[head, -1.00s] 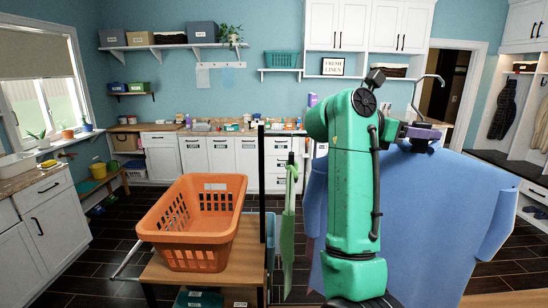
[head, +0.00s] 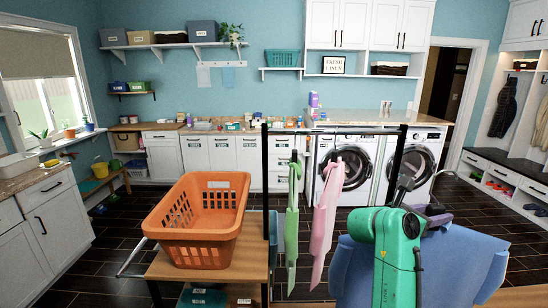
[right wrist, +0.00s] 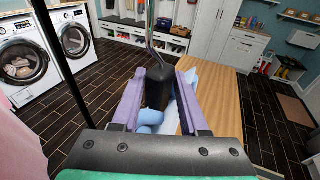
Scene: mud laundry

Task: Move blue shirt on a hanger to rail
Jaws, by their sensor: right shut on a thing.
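The blue shirt (head: 465,262) hangs at the lower right of the head view, partly hidden behind my green right arm. My right gripper (head: 430,214) is at the top of the shirt. In the right wrist view, its purple jaws (right wrist: 157,98) are shut on a dark hanger part (right wrist: 158,88), with a thin metal hook rising above. Some blue cloth (right wrist: 150,125) shows below the jaws. The rail (head: 335,130) is a thin bar on black uprights, left of and farther off than the shirt. My left gripper is not in view.
A green garment (head: 291,235) and a pink garment (head: 327,220) hang at the rail. An orange basket (head: 200,232) stands on a wooden stand to the left. A wooden top (right wrist: 215,105) lies beside the shirt. Two washing machines (head: 347,165) stand behind.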

